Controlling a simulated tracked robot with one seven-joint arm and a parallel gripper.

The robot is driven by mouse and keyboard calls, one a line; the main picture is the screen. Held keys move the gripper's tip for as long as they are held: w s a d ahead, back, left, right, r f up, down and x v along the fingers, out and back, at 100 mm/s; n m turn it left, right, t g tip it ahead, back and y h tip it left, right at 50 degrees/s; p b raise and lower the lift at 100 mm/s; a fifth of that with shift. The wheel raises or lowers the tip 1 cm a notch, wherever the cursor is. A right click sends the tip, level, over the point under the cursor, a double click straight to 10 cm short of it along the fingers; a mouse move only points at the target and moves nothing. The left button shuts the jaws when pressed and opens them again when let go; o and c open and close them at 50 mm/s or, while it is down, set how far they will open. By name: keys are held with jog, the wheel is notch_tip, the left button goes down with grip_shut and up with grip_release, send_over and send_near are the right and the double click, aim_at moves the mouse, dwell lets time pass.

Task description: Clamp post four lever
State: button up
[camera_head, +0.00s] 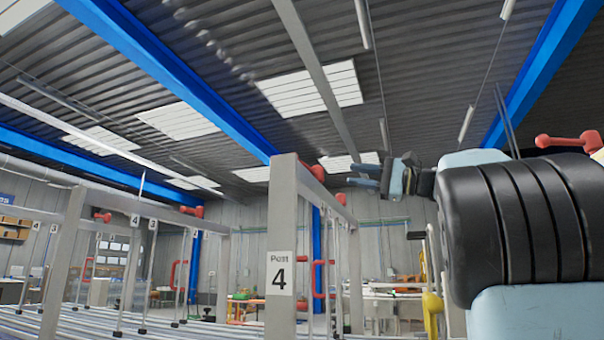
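The grey upright post labelled "Post 4" (283,215) stands at the middle of the view. A red lever (317,172) shows at its top right, partly hidden behind the post. My gripper (352,175) is to the right of this lever, at about the same height in the picture, with its fingers pointing left. The two dark fingers look apart, with nothing seen between them. A gap shows between the fingertips and the lever; the depth between them is hard to tell.
My thick black and pale blue arm fills the right side. Another red lever (570,139) shows behind it. A second grey post (355,275) stands right of post four. Numbered rails and hanging rods (135,222) fill the left. A blue column (317,260) stands behind.

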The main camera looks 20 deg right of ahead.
aim_at(305, 165)
jog(key=x, duration=1.3)
jog(key=shift+a+r, duration=0.3)
jog(key=shift+r, duration=0.05)
jog(key=shift+c, duration=0.2)
grip_shut()
jog(key=shift+w+f, duration=0.1)
